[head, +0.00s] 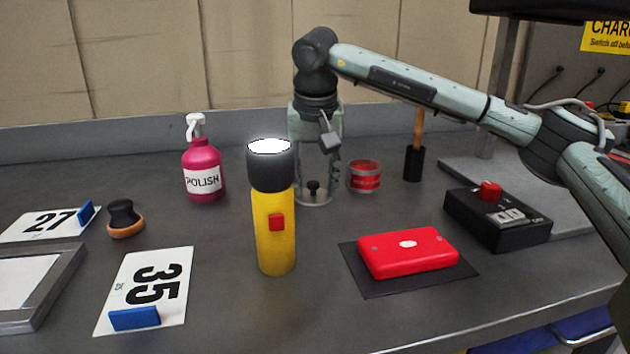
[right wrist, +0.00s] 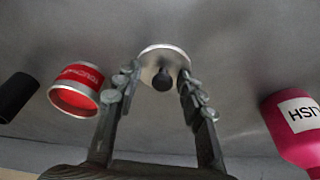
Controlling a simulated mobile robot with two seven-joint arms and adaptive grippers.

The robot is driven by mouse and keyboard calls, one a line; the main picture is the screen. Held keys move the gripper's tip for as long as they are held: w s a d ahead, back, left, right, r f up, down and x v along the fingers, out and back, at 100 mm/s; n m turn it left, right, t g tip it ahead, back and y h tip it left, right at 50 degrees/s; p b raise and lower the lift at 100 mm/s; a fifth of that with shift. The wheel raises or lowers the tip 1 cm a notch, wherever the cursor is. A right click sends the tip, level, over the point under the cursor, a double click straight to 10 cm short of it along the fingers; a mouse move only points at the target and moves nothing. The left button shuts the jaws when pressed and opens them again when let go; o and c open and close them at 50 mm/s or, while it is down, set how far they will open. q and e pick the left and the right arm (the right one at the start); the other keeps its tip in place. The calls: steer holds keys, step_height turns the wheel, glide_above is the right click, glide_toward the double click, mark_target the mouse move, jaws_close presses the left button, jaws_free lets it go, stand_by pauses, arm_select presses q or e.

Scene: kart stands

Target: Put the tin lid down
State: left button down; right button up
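The tin lid (head: 316,201) is a flat silver disc with a black knob, lying flat on the grey bench, left of the red tin (head: 365,178). In the right wrist view the lid (right wrist: 150,53) shows with its knob between and just beyond the fingertips. My right gripper (head: 318,178) points down over the lid. Its fingers (right wrist: 157,82) are apart, with a gap on each side of the knob. The tin also shows in the right wrist view (right wrist: 77,88), to the left and apart from the lid. My left gripper is not in view.
A yellow torch (head: 274,230) stands in front of the lid. A pink polish bottle (head: 203,172) is at left, a black-headed mallet (head: 414,163) right of the tin. A red box (head: 408,253) and a black switch box (head: 497,218) sit front right. Bench between bottle and lid is clear.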

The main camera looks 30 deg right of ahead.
steer(key=v, duration=1.2)
steer(key=shift+r, duration=0.2)
